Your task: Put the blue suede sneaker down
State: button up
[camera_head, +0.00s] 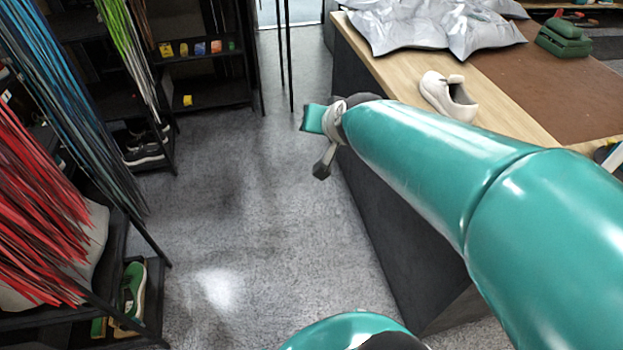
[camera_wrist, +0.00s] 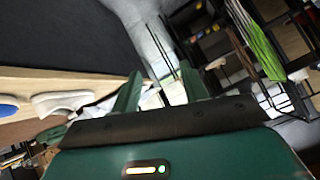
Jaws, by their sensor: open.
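My gripper (camera_head: 314,144) is open and empty, out past the table's left edge and above the grey floor in the head view. Its two teal fingers (camera_wrist: 160,88) stand apart in the wrist view with nothing held between them. A blue, rounded shoe-like thing (camera_wrist: 8,106) with a pale lower edge shows at the left edge of the wrist view, on the wooden surface and away from the fingers. It looks like the blue sneaker, but most of it is cut off.
A white sneaker (camera_head: 446,96) sits on the wooden table (camera_head: 505,107); it also shows in the wrist view (camera_wrist: 62,102). Crumpled silver sheeting (camera_head: 425,28) and a green object (camera_head: 563,40) lie farther back. Shelves with hanging laces (camera_head: 45,205) stand left. The floor (camera_head: 235,190) between is clear.

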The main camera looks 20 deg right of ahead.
jog(key=s+a+n+g, duration=0.2)
jog(key=s+a, duration=0.2)
jog(key=s, duration=0.4)
jog(key=s+a+n+g, duration=0.2)
jog(key=s+a+n, duration=0.1)
jog(key=s, duration=0.4)
jog(key=shift+s+a+f+g+y, duration=0.15)
jog(key=shift+s+a+g+y, duration=0.15)
jog(key=shift+s+a+y, duration=0.1)
jog(key=shift+d, duration=0.15)
